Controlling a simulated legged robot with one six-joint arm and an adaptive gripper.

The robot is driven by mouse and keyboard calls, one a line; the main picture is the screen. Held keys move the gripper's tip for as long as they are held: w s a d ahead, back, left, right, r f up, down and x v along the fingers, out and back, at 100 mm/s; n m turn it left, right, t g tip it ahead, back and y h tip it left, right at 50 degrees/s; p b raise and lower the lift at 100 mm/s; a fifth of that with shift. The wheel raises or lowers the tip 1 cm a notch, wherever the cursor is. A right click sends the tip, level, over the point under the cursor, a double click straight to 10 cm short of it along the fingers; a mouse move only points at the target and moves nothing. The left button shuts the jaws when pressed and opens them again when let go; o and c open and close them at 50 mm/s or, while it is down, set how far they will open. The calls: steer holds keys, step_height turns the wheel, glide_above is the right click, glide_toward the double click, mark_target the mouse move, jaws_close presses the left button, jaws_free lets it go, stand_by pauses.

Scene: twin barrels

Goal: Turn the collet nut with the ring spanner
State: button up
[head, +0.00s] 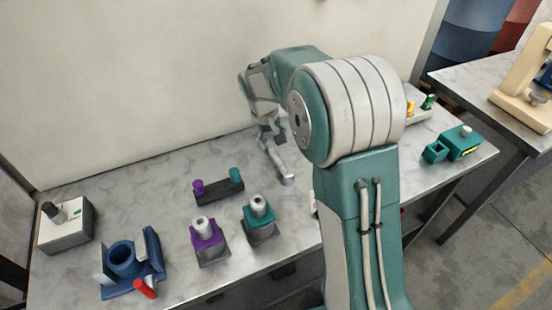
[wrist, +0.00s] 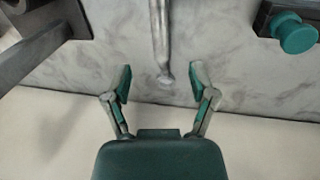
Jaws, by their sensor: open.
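The ring spanner (head: 279,164) is a bright metal bar lying on the grey marbled bench, its thicker end toward the front. Its handle (wrist: 160,35) enters from the top of the wrist view and ends between my gripper's fingertips. My gripper (wrist: 160,68) is open, with one finger on each side of the handle end and a gap on both sides. In the head view my gripper (head: 270,136) is at the spanner's wall-side end. Two candidate nuts show: a metal nut on a purple block (head: 203,223) and one on a teal block (head: 258,203). I cannot tell which is the collet nut.
A dark rack (head: 218,192) with purple and teal knobs stands left of the spanner. Its teal knob (wrist: 295,36) shows in the wrist view. A dark metal fixture (wrist: 38,45) is on the other side. A blue holder (head: 122,258) stands front left. The wall is close behind.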

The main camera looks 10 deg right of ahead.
mark_target(277, 159)
steer(key=f, duration=0.1)
steer(key=d+f, duration=0.1)
steer(key=f, duration=0.1)
steer(key=shift+a+f, duration=0.15)
steer(key=shift+f, duration=0.45)
steer(key=f, duration=0.4)
steer(key=shift+d+f, duration=0.2)
steer(key=shift+d, duration=0.15)
steer(key=shift+d+f, duration=0.2)
steer(key=shift+d, duration=0.1)
steer(key=shift+a, duration=0.25)
jaws_close()
